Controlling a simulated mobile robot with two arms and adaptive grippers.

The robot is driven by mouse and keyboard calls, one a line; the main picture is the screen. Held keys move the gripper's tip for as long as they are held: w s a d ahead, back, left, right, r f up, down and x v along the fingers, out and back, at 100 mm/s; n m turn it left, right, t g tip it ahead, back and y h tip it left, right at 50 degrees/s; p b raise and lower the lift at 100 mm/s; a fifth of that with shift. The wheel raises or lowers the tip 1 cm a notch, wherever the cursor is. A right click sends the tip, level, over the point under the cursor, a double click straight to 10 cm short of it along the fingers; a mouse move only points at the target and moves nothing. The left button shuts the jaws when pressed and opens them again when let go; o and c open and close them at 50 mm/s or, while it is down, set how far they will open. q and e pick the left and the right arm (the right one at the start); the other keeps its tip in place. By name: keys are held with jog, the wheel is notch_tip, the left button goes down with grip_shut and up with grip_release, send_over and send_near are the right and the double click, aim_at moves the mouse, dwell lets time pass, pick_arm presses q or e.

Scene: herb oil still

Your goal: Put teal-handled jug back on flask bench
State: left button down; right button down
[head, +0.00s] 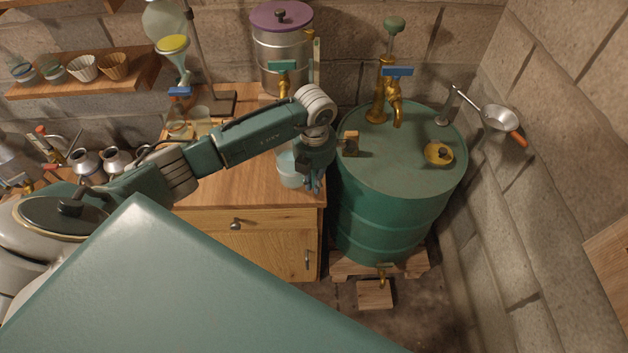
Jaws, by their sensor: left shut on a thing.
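A pale, clear jug (290,170) is at the right front edge of the wooden flask bench (225,191) in the head view. My left gripper (314,184) comes down on the jug's right side and is shut on it. The jug's handle is mostly hidden by the gripper's fingers. The jug looks upright. I cannot tell whether its base touches the bench top or hangs just above it. My right gripper is not in view.
A steel pot with a purple lid (282,48) and a glass funnel (175,58) stand at the bench's back. A green drum (385,205) with brass taps (390,92) stands close on the right. The bench's front middle is clear.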

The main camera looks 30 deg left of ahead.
pick_arm(q)
jog(key=c, duration=1.8)
grip_release()
jog(key=shift+r, duration=0.45)
notch_tip(320, 180, up, 10)
jog(key=b, duration=0.3)
jog(key=shift+d+r+b, duration=0.1)
jog(key=shift+r+b, duration=0.1)
jog(key=shift+b, duration=0.1)
jog(key=shift+r, duration=0.45)
